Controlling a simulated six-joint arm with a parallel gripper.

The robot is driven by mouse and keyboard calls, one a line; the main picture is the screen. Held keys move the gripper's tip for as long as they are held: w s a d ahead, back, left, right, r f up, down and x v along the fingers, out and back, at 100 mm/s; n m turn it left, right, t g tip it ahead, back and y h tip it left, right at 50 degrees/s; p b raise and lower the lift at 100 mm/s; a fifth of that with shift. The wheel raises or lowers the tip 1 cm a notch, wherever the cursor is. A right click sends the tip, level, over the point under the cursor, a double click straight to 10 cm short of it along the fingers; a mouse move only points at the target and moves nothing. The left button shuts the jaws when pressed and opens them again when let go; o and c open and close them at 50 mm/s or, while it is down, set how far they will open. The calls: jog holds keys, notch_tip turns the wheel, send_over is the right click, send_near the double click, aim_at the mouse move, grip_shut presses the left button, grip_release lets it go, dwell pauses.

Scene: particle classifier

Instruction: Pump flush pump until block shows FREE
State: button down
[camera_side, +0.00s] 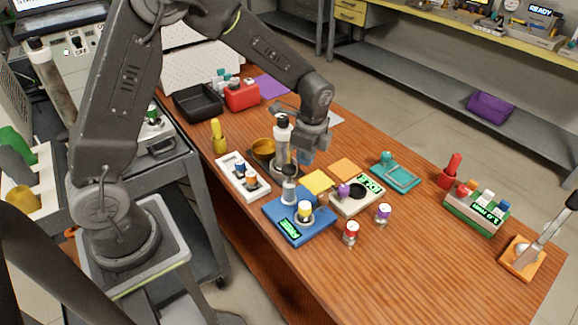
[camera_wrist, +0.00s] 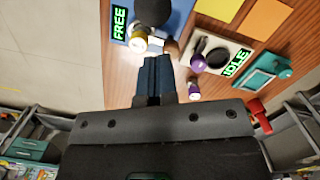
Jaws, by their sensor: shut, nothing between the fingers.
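A blue block (camera_side: 314,232) sits on the wooden table, and its green display reads FREE in the wrist view (camera_wrist: 118,25). A dark grey round-topped pump (camera_side: 289,191) stands at its back; a dark round top, apparently this pump, shows in the wrist view (camera_wrist: 152,12). A yellow-capped vial (camera_side: 304,211) stands on the block in front of the pump. My gripper (camera_side: 304,157) hangs above and behind the block in the side view, apart from the pump. Its fingers are pressed together and empty in the wrist view (camera_wrist: 157,62).
A white device (camera_side: 357,205) displaying IDLE holds a purple-capped vial (camera_side: 343,190). Loose red-capped (camera_side: 350,232) and purple-capped (camera_side: 383,213) vials stand in front. A white rack (camera_side: 242,178) is left of the block.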

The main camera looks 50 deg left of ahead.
notch_tip(320, 180, up, 9)
jog(key=shift+w+d, duration=0.2)
jog(key=shift+d, duration=0.2)
dwell(0.6)
jog(key=s+r+n+t, duration=0.3)
jog(key=s+n, duration=0.3)
jog(key=s, duration=0.4)
jog(key=s+r+n+t+h, duration=0.1)
jog(key=s+r+n+t, duration=0.2)
jog(key=s+r+n, duration=0.3)
jog(key=s, duration=0.5)
jog(key=shift+s+d+n, duration=0.25)
jog(key=shift+d+n, duration=0.05)
jog(key=shift+n, duration=0.1)
jog(key=c, duration=1.9)
grip_release()
